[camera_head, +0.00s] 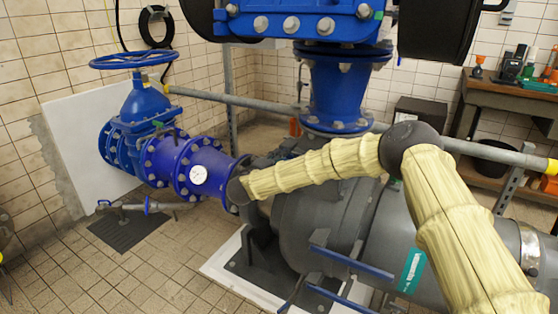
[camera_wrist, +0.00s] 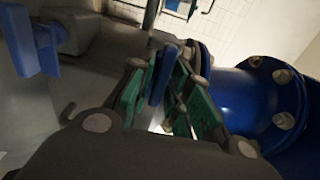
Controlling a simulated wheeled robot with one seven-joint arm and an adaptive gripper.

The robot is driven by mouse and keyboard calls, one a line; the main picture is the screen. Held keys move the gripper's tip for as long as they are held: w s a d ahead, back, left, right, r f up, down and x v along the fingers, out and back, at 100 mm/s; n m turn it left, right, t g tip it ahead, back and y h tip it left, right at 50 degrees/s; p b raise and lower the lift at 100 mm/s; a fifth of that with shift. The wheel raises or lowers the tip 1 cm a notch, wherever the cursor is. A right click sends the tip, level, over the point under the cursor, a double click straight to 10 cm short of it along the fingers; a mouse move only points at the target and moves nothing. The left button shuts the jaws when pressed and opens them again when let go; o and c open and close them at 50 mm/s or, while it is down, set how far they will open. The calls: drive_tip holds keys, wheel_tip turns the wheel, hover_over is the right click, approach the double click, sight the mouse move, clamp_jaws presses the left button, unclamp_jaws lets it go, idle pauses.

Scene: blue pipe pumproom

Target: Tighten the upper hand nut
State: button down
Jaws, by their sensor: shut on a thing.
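In the wrist view my gripper (camera_wrist: 166,82) has its green-padded fingers closed around a narrow blue piece (camera_wrist: 162,72), which looks like the wing of a hand nut. Its lower part is hidden between the pads. In the head view the dark end of my gripper (camera_head: 240,189) is at the grey pump casing (camera_head: 300,222), beside the blue inlet flange. The held piece is hidden there by my arm. Another blue bar-like part (camera_wrist: 36,42) stands at the left of the wrist view, apart from my fingers.
A blue pipe (camera_head: 205,172) with a gauge and a handwheel valve (camera_head: 132,61) lies left of the pump. Blue bars (camera_head: 350,262) stick out at the pump's front. A grey rail (camera_head: 270,104) crosses behind. Tiled floor (camera_head: 150,270) is free at lower left.

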drive_tip(key=shift+f, duration=0.1)
drive_tip(key=c, duration=1.5)
unclamp_jaws()
drive_tip(key=v, duration=1.2)
